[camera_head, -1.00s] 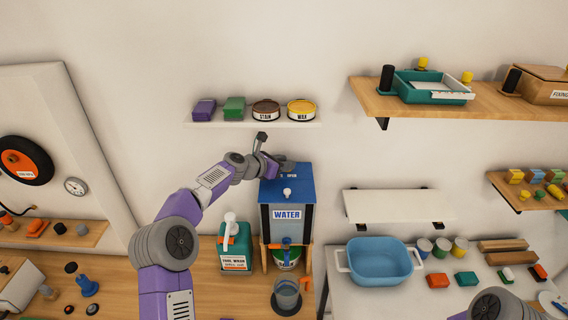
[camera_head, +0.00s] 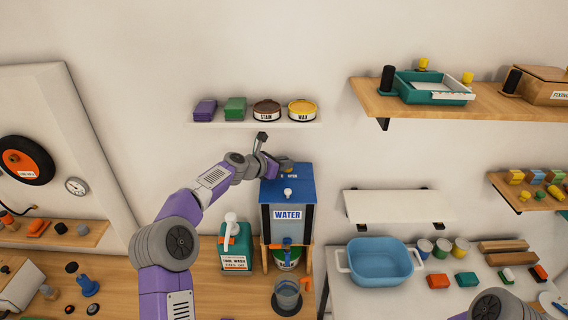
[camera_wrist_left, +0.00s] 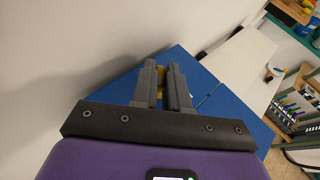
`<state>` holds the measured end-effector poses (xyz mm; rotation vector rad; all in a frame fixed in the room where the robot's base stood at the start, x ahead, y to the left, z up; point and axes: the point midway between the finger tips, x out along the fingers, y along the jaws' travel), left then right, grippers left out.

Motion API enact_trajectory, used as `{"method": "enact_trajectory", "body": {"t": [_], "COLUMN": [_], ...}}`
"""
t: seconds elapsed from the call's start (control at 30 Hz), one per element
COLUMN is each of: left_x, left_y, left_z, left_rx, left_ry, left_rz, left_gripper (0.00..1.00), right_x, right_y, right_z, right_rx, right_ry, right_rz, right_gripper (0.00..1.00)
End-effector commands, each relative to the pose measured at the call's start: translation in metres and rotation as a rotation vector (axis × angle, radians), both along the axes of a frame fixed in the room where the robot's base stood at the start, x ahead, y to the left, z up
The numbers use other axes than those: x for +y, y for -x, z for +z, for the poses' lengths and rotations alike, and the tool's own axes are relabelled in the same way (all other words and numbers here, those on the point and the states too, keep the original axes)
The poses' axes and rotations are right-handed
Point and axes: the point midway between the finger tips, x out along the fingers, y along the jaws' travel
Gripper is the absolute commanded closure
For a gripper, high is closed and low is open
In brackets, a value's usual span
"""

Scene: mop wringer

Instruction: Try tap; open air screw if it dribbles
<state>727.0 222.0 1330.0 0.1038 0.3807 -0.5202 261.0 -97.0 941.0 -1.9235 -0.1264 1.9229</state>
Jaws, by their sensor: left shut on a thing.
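The water tank (camera_head: 288,215), labelled WATER, has a blue lid (camera_head: 275,192) and stands on a wooden stand. A small yellow air screw (camera_head: 287,169) is on the lid's back part, near the word OPEN. My left gripper (camera_head: 280,166) is at it, shut on the screw; the wrist view shows the yellow screw (camera_wrist_left: 158,72) between the grey fingers (camera_wrist_left: 161,85), which hide most of it. A blue tap (camera_head: 286,242) is at the tank's lower front. A grey jug (camera_head: 287,294) stands below it; whether water runs is too small to tell. My right gripper is out of view.
A teal jerrycan (camera_head: 235,247) stands close left of the tank. A shelf (camera_head: 255,125) with tins and blocks is above. A blue basin (camera_head: 378,262) is on the right table.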

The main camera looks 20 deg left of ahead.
Motion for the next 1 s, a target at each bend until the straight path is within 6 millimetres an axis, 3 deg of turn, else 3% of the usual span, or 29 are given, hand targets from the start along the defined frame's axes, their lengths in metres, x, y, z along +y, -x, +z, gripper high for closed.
{"method": "enact_trajectory", "body": {"t": [0.5,0.53,0.73,1.0], "left_x": [-0.0035,-0.0036,-0.0031,-0.0004], "left_y": [0.0014,0.0014,0.0013,0.0008], "left_z": [-0.0067,-0.0068,-0.0071,-0.0064], "left_rx": [0.012,0.013,0.013,0.011], "left_ry": [0.001,0.0,0.001,-0.001], "left_rz": [-0.01,-0.01,-0.01,-0.003], "left_gripper": [1.0,0.85,0.55,0.55], "right_x": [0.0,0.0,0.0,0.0], "right_y": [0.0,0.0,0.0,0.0], "right_z": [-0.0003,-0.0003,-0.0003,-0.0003], "right_rx": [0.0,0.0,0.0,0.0], "right_ry": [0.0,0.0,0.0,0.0], "right_rz": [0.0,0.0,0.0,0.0], "right_gripper": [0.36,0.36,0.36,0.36]}}
